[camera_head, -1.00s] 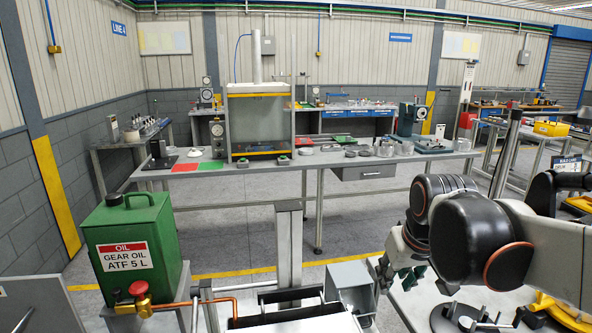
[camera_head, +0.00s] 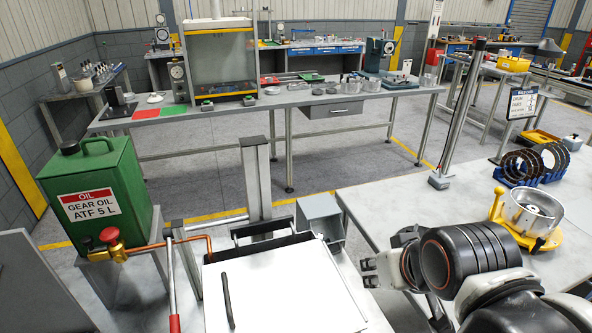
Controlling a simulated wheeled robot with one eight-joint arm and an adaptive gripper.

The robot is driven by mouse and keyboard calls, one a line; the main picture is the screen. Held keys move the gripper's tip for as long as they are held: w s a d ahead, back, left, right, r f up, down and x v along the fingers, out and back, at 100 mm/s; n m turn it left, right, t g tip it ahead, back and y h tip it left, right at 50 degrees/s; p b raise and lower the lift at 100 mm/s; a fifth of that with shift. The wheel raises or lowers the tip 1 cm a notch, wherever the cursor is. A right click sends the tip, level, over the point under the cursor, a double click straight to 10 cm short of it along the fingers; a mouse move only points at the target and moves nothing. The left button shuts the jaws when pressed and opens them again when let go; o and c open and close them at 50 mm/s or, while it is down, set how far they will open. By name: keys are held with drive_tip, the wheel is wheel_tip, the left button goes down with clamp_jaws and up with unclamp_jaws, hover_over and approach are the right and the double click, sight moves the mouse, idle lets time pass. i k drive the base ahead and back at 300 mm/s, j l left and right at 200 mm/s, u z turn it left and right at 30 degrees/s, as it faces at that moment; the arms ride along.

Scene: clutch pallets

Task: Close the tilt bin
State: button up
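A small grey open-topped box (camera_head: 320,218) stands just behind the white cabinet, between it and the right-hand table; it looks like the tilt bin, though I cannot tell for certain. Its near side is partly hidden. My gripper (camera_head: 378,268) is at the lower right, at the near left edge of the right-hand table, right of and nearer than the grey box and apart from it. The gripper is seen partly from behind, and its finger opening is unclear. I see nothing held in it.
A white cabinet (camera_head: 280,285) with a black handle (camera_head: 228,300) is in front. A green oil can (camera_head: 100,195) and a copper pipe (camera_head: 185,240) are at left. The right-hand table (camera_head: 400,200) carries a yellow-based round fixture (camera_head: 530,215) and ring racks (camera_head: 520,167).

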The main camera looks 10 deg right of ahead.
sight(339, 243)
drive_tip(key=k+l+u, duration=0.4)
drive_tip(key=k+l, duration=0.35)
drive_tip(key=k, duration=0.15)
drive_tip(key=i+l+z, duration=0.15)
drive_tip(key=l, duration=0.25)
drive_tip(key=i+l+z, duration=0.15)
drive_tip(key=l, duration=0.3)
drive_tip(key=i+l+z, duration=0.2)
drive_tip(key=i+l, duration=0.05)
drive_tip(key=l, duration=0.1)
